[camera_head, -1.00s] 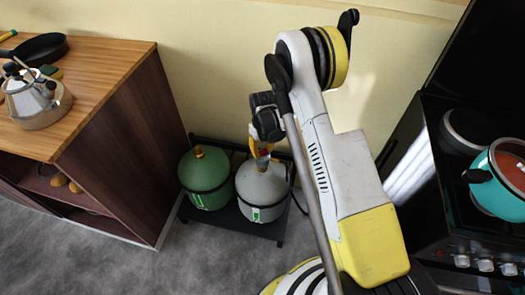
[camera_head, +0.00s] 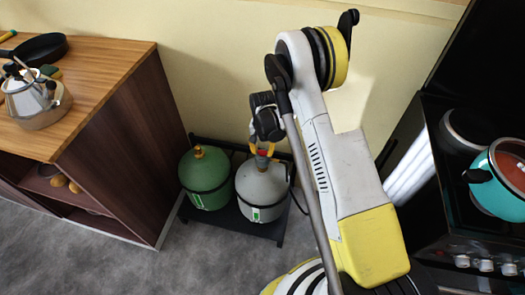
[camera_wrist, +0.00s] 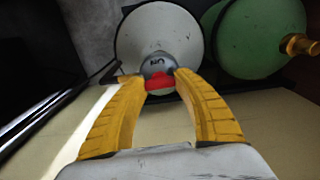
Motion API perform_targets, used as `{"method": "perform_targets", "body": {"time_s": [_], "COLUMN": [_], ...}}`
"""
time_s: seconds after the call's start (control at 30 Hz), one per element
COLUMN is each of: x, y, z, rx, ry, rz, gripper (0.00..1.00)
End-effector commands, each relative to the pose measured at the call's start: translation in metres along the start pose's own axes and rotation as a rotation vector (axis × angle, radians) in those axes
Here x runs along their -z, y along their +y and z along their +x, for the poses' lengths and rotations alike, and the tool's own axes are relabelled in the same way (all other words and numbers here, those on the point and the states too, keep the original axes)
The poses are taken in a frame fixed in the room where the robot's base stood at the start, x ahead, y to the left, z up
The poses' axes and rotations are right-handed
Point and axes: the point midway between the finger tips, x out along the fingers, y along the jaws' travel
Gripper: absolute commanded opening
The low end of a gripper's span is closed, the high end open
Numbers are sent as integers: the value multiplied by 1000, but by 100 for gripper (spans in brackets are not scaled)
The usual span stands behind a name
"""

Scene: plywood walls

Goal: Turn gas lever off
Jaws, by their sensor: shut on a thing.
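The grey gas cylinder (camera_head: 262,190) stands upright on a low dark rack beside the green cylinder (camera_head: 205,177). Its top faces the wrist camera, where the grey cylinder (camera_wrist: 130,42) shows with a round metal valve marked with dark letters. The red gas lever (camera_wrist: 159,81) crosses the front of the valve. My gripper (camera_wrist: 160,77), with yellow fingers, is shut on the red lever, one fingertip at each end of it. In the head view my gripper (camera_head: 263,152) is just above the grey cylinder, and the lever is mostly hidden there.
A wooden cabinet (camera_head: 115,120) with a kettle (camera_head: 30,92) and a pan (camera_head: 38,48) stands at the left. A black stove (camera_head: 450,190) with a teal pot (camera_head: 500,178) is at the right. The wall is close behind the cylinders. Grey floor (camera_head: 200,255) is clear in front.

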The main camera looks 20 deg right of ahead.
Motion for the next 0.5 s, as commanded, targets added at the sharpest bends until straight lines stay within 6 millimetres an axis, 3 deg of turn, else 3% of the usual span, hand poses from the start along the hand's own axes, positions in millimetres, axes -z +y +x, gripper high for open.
{"method": "perform_targets", "body": {"time_s": [0.5], "x": [0], "y": [0], "z": [0], "rx": [0], "ry": [0], "rz": [54], "gripper": [6]}}
